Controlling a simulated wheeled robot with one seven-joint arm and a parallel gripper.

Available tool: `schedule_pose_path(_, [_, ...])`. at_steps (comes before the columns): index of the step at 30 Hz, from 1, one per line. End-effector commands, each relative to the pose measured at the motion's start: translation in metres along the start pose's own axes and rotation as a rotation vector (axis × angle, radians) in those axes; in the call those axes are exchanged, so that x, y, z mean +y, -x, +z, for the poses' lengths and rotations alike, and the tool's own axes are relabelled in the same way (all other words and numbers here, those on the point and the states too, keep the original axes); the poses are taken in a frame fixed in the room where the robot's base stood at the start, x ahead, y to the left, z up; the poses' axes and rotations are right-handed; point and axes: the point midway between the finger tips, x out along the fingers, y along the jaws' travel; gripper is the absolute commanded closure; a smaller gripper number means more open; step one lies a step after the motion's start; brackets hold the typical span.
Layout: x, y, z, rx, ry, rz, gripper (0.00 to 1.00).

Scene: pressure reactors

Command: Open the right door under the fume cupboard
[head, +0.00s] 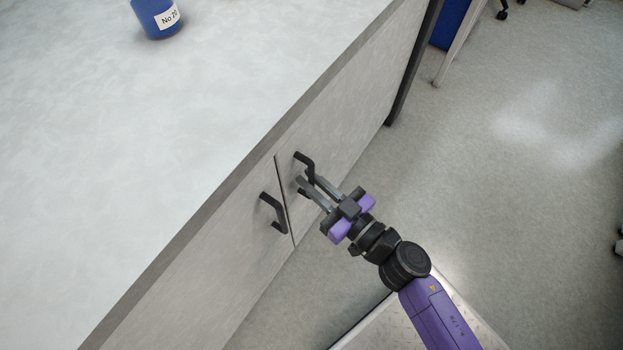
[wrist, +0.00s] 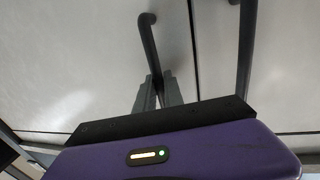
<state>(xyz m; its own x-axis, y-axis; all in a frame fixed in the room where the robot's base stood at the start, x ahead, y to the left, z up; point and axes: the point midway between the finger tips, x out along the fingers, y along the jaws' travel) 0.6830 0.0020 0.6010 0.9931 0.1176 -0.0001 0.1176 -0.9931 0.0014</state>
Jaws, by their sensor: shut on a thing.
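The right door (head: 345,115) is a pale grey panel under the worktop, right of a narrow dark seam, and looks flush or nearly so. Its black bar handle (head: 309,166) stands near that seam. My gripper (head: 306,183) is at this handle, its two grey fingers closed on it.
A blue container labelled No 20 (head: 157,17) stands on the pale worktop (head: 150,130). A dark cabinet leg (head: 410,70) stands at the cupboard's far end. The grey floor (head: 480,170) right of the doors is largely clear.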

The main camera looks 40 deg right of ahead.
Motion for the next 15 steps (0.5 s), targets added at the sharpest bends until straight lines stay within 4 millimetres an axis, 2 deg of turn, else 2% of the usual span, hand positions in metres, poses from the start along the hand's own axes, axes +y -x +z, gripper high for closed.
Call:
schedule_pose_path(10, [0.000, 0.003, 0.000, -0.002, -0.001, -0.005, 1.00])
schedule_pose_path(13, [0.002, 0.016, 0.002, -0.009, -0.004, -0.026, 1.00])
schedule_pose_path(15, [0.006, 0.031, 0.004, -0.015, -0.007, -0.049, 1.00])
